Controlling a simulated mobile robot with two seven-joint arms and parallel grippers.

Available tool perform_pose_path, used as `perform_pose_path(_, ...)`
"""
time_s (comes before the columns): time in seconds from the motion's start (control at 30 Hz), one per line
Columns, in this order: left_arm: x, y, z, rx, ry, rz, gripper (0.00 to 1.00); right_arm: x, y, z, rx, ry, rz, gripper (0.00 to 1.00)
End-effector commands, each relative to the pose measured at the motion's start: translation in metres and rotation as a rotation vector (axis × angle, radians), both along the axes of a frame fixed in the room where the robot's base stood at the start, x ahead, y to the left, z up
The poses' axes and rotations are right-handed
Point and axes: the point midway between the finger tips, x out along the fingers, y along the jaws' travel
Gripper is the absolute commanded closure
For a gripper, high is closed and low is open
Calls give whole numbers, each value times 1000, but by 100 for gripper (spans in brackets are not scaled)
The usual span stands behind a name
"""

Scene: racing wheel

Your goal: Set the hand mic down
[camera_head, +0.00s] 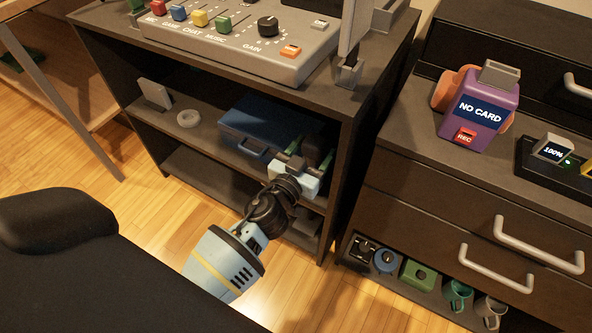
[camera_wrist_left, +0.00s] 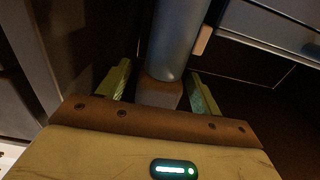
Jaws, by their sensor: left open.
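My left gripper (camera_head: 308,157) reaches into that shelf from the front. It is open, with one green-padded finger on each side of the mic; gaps show beside it in the left wrist view (camera_wrist_left: 160,76). The mic's far end is out of view, and its contact with the shelf cannot be told.
A blue case (camera_head: 262,125) lies just left of my gripper. A white ring (camera_head: 188,118) and a small grey block (camera_head: 155,93) sit farther left, with bare shelf between. The cabinet's right side wall (camera_head: 349,170) is close to my gripper. An audio mixer (camera_head: 240,38) stands above.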

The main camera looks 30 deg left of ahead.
Motion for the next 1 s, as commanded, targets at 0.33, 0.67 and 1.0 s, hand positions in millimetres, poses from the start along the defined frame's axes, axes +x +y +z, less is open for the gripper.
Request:
perform_pose_path(0.33, -64, 3, 0, -1, 2, 2, 35, -4, 0, 3, 0, 6, 0, 61)
perform_pose_path(0.67, -94, 4, 0, 0, 0, 1, 35, 0, 0, 2, 0, 0, 0, 61)
perform_pose_path(1.0, -96, 4, 1, 1, -1, 1, 35, 4, 0, 2, 0, -8, 0, 61)
